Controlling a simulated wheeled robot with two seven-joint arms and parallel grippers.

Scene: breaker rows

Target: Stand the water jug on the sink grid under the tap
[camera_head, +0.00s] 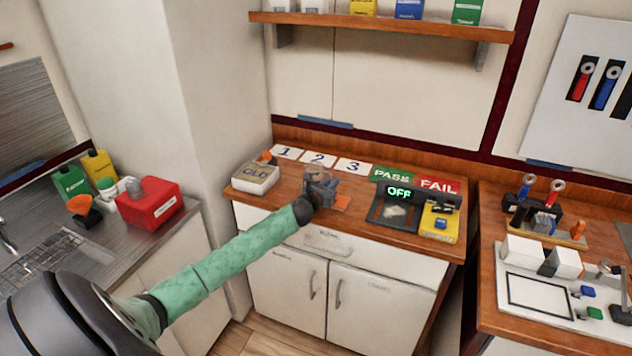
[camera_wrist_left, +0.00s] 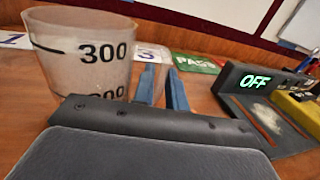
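The water jug, a clear measuring cup with black 300 and 200 marks, stands upright on the wooden counter; it fills the left of the left wrist view (camera_wrist_left: 85,55). In the head view its clear rim (camera_head: 317,170) shows just behind my left gripper (camera_head: 322,190), which hides most of it. In the left wrist view the two blue fingers (camera_wrist_left: 162,92) are a little apart with nothing visible between them, to the right of the jug. The sink grid (camera_head: 42,262) is at the far left, with part of the tap (camera_head: 6,242) at the picture's edge. My right gripper is out of view.
An OLD box (camera_head: 256,178) stands left of the jug. Number cards (camera_head: 319,159) lie behind it. A device reading OFF (camera_head: 400,205) is to the right. A red container (camera_head: 150,203) and several bottles stand beside the sink. A wall shelf (camera_head: 385,27) hangs above.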

